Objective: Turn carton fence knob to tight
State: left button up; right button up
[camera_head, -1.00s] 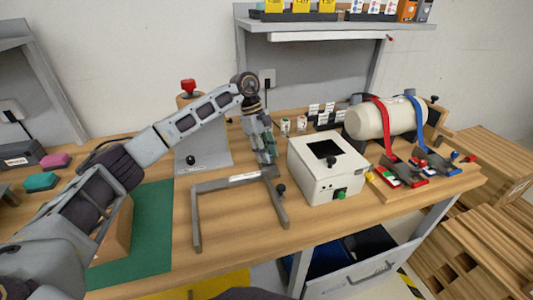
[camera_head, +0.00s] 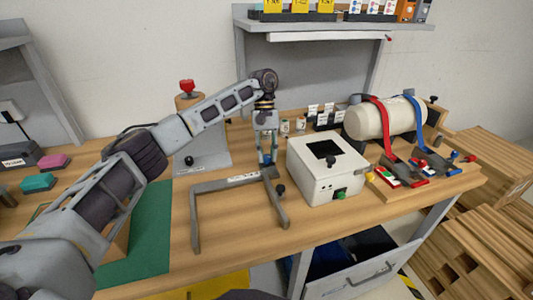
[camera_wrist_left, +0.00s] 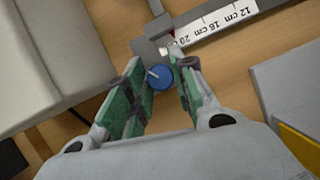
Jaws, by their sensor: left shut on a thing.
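The carton fence (camera_head: 228,182) is a dark grey U-shaped frame flat on the bench, with a white scale strip (camera_wrist_left: 222,20) along its back bar. A round blue knob (camera_wrist_left: 160,76) with a white pointer mark stands at the fence corner in the left wrist view. My left gripper (camera_head: 267,162) points down at the fence's back right corner. In the left wrist view its green-padded fingers (camera_wrist_left: 162,80) are shut on the blue knob, one on each side. Any tight marking is not readable. My right gripper is not in view.
A white box (camera_head: 327,170) with a square opening stands close to the right of my left gripper.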

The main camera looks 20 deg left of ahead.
pick_arm(q)
jog(key=shift+w+r+m+y, duration=0.1)
jog(key=shift+m+y, duration=0.3)
jog(key=shift+m, duration=0.8)
jog(key=o, duration=1)
jog(key=shift+v, duration=3.7)
jog(key=shift+w, duration=0.1)
